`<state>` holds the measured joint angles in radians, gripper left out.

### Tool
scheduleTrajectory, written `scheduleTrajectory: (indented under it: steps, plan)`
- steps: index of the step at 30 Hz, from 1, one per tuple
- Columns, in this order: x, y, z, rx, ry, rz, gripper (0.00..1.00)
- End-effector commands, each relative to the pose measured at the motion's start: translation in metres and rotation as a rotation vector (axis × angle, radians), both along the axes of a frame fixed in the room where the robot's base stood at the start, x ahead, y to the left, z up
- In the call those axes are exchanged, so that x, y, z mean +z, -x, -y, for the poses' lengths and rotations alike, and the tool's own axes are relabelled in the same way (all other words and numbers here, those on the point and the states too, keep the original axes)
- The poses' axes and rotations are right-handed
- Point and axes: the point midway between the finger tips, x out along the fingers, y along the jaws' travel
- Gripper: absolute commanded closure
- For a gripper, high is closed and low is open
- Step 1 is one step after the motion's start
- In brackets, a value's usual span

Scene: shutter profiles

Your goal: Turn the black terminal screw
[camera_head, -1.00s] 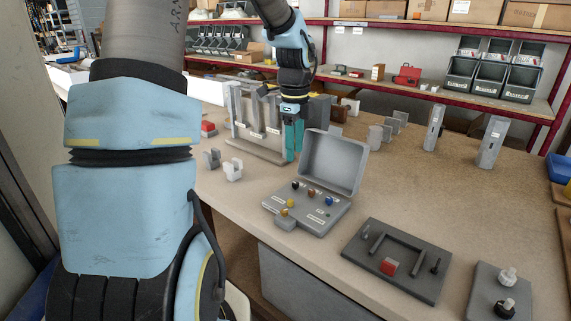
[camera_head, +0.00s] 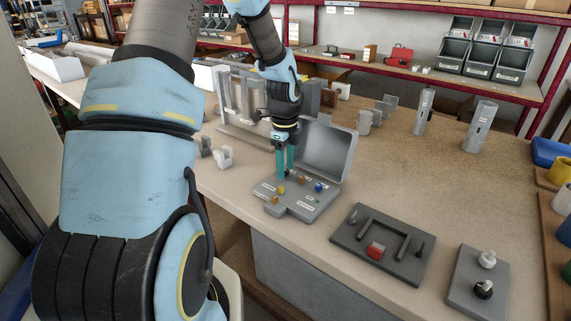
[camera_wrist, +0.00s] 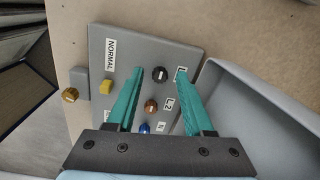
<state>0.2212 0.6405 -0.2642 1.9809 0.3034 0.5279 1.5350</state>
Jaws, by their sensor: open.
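The black terminal screw (camera_wrist: 160,74) shows in the wrist view as a round knob with a pale line across its top. It stands on the grey terminal box (camera_head: 302,203), whose lid (camera_head: 326,150) is open. My gripper (camera_head: 284,176) is open and points down over the box. In the wrist view its two teal fingers (camera_wrist: 158,73) lie on either side of the black screw, with a gap on each side. I cannot tell how far above it the tips are. In the head view the fingers mostly hide the screw.
A copper screw (camera_wrist: 151,106) and a blue screw (camera_wrist: 144,127) stand in line with the black one. A yellow switch (camera_wrist: 106,87) and a brass knob (camera_wrist: 70,95) are to the left. The raised lid is close to the right finger. A dark fixture plate (camera_head: 383,245) lies right of the box.

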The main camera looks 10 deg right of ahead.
Motion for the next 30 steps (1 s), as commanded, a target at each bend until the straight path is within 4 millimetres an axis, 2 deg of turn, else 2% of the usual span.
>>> scheduleTrajectory:
  steps: [7,20,30]
  plan:
    - [-0.0005,0.0001,-0.0002,0.0,0.0,0.0,0.5]
    - [-0.0003,0.0001,-0.0002,0.0,-0.001,-0.001,0.99]
    - [-0.0002,0.0,-0.0003,0.001,-0.001,-0.001,1.0]
